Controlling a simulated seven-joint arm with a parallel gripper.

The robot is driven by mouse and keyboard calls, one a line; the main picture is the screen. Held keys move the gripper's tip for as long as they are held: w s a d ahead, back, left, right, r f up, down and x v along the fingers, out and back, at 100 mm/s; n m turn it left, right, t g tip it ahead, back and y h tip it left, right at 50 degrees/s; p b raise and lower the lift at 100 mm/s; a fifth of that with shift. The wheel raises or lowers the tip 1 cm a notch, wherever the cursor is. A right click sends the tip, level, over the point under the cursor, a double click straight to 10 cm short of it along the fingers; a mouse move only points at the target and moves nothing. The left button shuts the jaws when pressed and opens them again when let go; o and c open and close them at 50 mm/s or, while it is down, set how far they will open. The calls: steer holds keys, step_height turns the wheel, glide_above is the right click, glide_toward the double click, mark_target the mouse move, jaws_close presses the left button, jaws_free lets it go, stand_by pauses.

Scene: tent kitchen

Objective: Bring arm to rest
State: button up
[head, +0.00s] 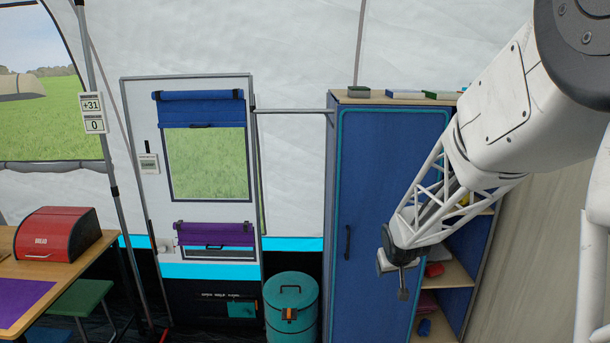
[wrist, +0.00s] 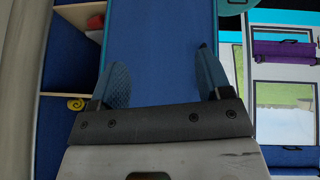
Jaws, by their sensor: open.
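My gripper (head: 393,272) hangs from my white arm at the right of the head view, in front of the blue cabinet (head: 385,200). In the wrist view my gripper (wrist: 160,75) shows two dark blue fingers spread wide apart, with nothing between them. The blue cabinet door (wrist: 160,40) lies beyond the fingers there. I cannot tell how far the gripper is from the door.
Open shelves (head: 446,272) with small items stand right of the cabinet door. A teal lidded bin (head: 291,310) stands left of the cabinet. A red bread box (head: 56,234) sits on a table at the far left. The tent door (head: 200,190) is at the back.

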steer(key=s+a+r+g, duration=0.1)
steer(key=s+r, duration=0.3)
steer(key=s, duration=0.9)
steer(key=s+a+r+m+g, duration=0.1)
steer(key=s+a+r, duration=0.2)
steer(key=s, duration=1)
steer(key=s+a+r+g+y, duration=0.1)
steer(key=s+r, duration=0.5)
steer(key=s, duration=0.7)
steer(key=shift+a+r+g, duration=0.35)
steer(key=shift+a+g, duration=0.05)
steer(key=shift+a, duration=0.1)
steer(key=shift+c, duration=0.4)
